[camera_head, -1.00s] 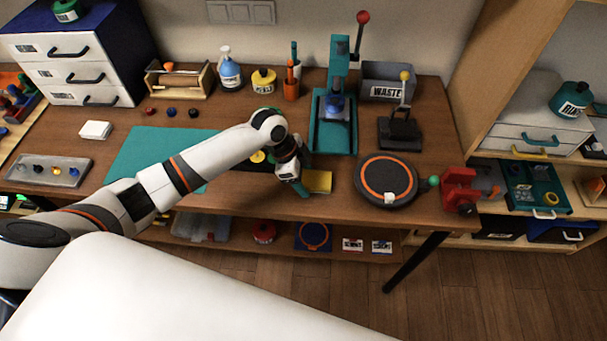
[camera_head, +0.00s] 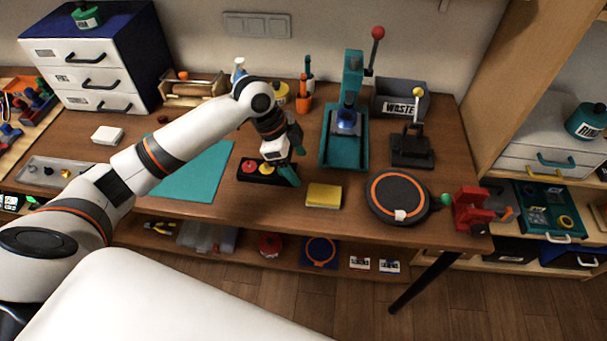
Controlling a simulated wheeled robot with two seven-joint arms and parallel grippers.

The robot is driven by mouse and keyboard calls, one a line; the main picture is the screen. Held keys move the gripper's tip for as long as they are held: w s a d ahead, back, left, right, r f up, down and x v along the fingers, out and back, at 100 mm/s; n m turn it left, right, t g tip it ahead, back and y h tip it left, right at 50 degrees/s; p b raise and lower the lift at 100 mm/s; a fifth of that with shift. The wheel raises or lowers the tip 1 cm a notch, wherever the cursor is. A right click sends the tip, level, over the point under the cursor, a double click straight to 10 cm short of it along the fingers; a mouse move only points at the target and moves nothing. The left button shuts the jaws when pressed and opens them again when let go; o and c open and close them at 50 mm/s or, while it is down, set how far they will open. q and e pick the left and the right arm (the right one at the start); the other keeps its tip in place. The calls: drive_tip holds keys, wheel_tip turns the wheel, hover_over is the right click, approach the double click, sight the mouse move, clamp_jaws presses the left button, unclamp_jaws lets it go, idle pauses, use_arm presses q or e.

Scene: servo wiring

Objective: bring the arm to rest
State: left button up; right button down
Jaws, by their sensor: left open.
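My left arm reaches in from the left over the workbench (camera_head: 330,222). Its gripper (camera_head: 296,166) has two teal fingers that are apart, with nothing seen between them. It is at the right end of a black button box (camera_head: 252,178) with red and yellow buttons and hides part of it. I cannot tell whether they touch. A yellow pad (camera_head: 323,196) lies just right of the gripper. My right gripper is out of the picture.
A teal press (camera_head: 345,150) with a red-knobbed lever stands right of the gripper. Further right are a grey waste bin (camera_head: 400,98), a black round turntable (camera_head: 397,217) and a red vise (camera_head: 470,208). A teal mat (camera_head: 200,178) lies left, partly under my arm.

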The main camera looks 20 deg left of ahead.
use_arm(q)
drive_tip(key=shift+s+a+r, duration=0.1)
drive_tip(key=shift+a+r, duration=0.05)
drive_tip(key=shift+r, duration=0.3)
drive_tip(key=shift+f, duration=0.1)
